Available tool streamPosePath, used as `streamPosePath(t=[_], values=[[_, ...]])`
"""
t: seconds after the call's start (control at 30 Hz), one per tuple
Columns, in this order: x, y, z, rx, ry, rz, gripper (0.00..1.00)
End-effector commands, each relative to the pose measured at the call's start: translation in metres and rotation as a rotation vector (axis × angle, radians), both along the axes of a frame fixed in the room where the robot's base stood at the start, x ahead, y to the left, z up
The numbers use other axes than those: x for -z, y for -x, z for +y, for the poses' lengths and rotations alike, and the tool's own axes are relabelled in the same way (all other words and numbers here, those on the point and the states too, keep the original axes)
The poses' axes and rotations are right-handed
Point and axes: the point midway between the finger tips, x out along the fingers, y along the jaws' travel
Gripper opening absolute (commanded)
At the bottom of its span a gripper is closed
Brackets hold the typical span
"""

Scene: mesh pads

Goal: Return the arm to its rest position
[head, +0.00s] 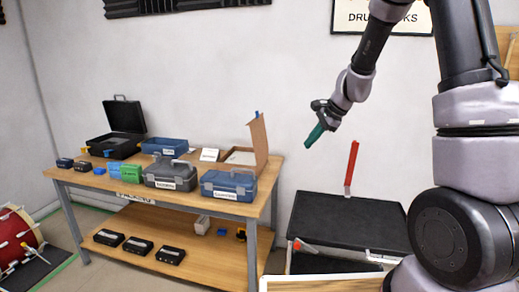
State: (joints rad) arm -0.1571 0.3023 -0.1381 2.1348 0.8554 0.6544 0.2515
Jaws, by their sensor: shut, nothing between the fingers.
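My gripper (314,136) hangs in the air to the right of the packing table, with its teal fingers pointing down and to the left. The fingers are together and hold nothing. It is above and to the left of the red upright piece, apart from everything. My arm (370,45) reaches down to it from the upper right of the head view.
The wooden packing table (100,181) carries an open black case (116,146), a grey toolbox (171,174), a blue toolbox (229,185) and an open cardboard box (259,146). A black-topped case (345,222) with a red upright piece (351,167) stands at right. A red drum (18,238) stands at left.

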Motion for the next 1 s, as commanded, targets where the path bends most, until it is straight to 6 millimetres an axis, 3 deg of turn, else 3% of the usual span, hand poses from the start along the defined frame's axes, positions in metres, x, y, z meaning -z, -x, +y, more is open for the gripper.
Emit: streamPosePath(t=[0.03,0.2,0.5,0.8,1.0], values=[[-0.025,0.011,-0.002,-0.041,0.011,-0.040,0.00],[-0.083,0.055,-0.010,-0.181,0.075,-0.148,0.00],[-0.155,0.145,-0.032,-0.407,0.253,-0.326,0.00],[-0.186,0.233,-0.060,-0.578,0.499,-0.463,0.00],[-0.190,0.266,-0.073,-0.636,0.617,-0.501,0.00]])
